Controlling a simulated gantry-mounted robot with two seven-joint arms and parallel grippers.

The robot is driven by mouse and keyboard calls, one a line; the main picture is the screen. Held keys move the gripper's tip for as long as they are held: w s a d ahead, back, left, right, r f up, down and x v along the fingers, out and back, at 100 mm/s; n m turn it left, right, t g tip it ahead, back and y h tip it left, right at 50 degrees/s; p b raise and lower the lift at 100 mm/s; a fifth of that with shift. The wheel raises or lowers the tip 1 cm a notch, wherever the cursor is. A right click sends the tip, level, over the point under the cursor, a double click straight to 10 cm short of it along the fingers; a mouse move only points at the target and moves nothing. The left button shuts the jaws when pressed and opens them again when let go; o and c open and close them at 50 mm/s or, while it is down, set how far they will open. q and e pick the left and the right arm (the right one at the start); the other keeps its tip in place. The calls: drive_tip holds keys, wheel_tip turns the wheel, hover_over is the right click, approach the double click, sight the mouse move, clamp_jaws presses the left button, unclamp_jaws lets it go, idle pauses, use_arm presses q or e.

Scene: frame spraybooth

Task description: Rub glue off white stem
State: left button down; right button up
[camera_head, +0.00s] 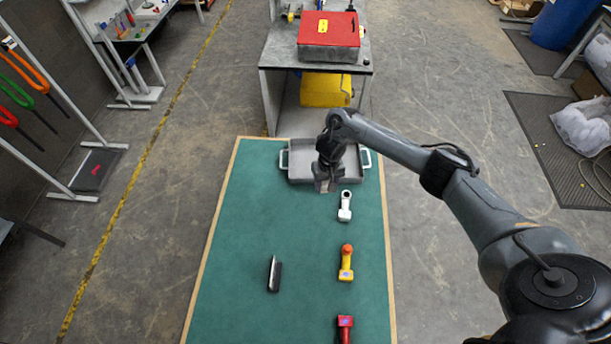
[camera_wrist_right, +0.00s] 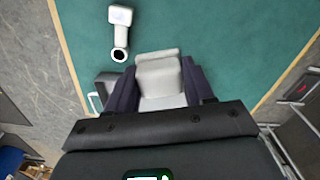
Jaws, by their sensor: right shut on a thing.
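The white stem (camera_head: 344,206) lies on the green table, with a ring-shaped end toward the tray. It also shows in the right wrist view (camera_wrist_right: 120,34), at the upper left, apart from my fingers. No glue can be made out on it. My right gripper (camera_head: 325,186) is shut on a pale grey block (camera_wrist_right: 160,78), which sits between its two dark fingers. The gripper is above the table, just left of the stem's far end and by the tray's near edge. My left gripper is not in view.
A grey tray (camera_head: 299,170) with pale handles stands at the table's far end. A yellow stem with an orange top (camera_head: 346,265) and a red stem (camera_head: 345,325) lie nearer. A dark brush-like tool (camera_head: 274,274) lies left. The green table (camera_head: 240,220) is clear at far left.

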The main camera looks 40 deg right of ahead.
drive_tip(key=s+d+f+b, duration=0.1)
drive_tip(key=s+f+b, duration=0.1)
drive_tip(key=f, duration=0.2)
drive_tip(key=s+d+f+b, duration=0.1)
drive_tip(key=s+f+b, duration=0.2)
drive_tip(key=f, duration=0.2)
drive_tip(key=s+f+b, duration=0.3)
drive_tip(key=f, duration=0.1)
drive_tip(key=shift+s+d+f, duration=0.2)
drive_tip(key=shift+s+d, duration=0.05)
drive_tip(key=shift+d, duration=0.15)
drive_tip(key=shift+f+b, duration=0.3)
drive_tip(key=shift+f, duration=0.7)
idle(0.6)
drive_tip(key=shift+d, duration=0.1)
